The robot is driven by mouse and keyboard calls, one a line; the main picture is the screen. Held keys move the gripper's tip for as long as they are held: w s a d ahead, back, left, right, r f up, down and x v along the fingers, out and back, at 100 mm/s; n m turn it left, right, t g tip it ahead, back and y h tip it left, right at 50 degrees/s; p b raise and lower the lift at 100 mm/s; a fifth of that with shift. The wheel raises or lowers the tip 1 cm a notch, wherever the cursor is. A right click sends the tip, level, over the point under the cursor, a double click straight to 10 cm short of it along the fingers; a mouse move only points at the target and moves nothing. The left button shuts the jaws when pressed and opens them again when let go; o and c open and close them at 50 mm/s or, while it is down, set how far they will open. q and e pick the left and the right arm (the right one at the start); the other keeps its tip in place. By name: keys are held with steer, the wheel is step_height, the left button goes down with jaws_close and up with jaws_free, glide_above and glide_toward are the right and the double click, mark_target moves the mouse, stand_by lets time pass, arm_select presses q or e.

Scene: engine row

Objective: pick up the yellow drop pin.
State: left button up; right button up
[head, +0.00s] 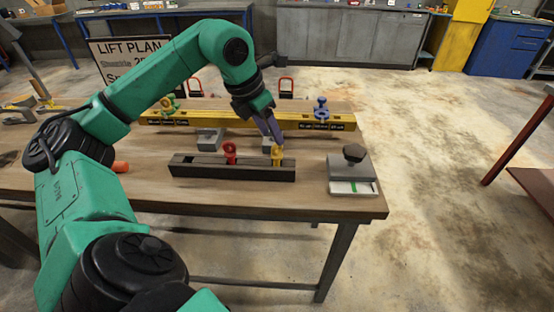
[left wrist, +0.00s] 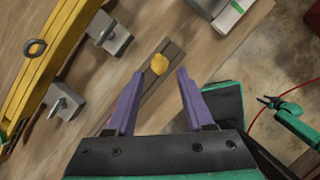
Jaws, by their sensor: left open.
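The yellow drop pin (head: 277,157) stands in the right part of a dark slotted rack (head: 205,171) on the workbench. In the left wrist view the yellow pin (left wrist: 159,64) shows as a rounded yellow top, lying between the lines of the two fingers and just beyond their tips. My left gripper (head: 272,137) is above the rack, its purple fingers pointing down close to the pin. In the left wrist view my left gripper (left wrist: 160,76) is open with nothing between its fingers. A red pin (head: 230,153) stands in the same rack, left of the yellow one.
A grey block with a black knob (head: 353,154) stands at the right. Bare bench (head: 300,204) lies in front of the rack.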

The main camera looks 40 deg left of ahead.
mark_target(277, 160)
arm_select(q)
steer(key=x, duration=0.5)
steer(key=shift+w+f, duration=0.1)
steer(key=shift+f, duration=0.1)
steer(key=shift+w+f, duration=0.2)
steer(key=shift+f, duration=0.1)
jaws_close()
arm_select(e)
steer(key=shift+w+a+r, duration=0.25)
steer(key=shift+w+a, duration=0.45)
steer(key=shift+w, duration=0.1)
arm_select(q)
steer(key=shift+r, duration=0.1)
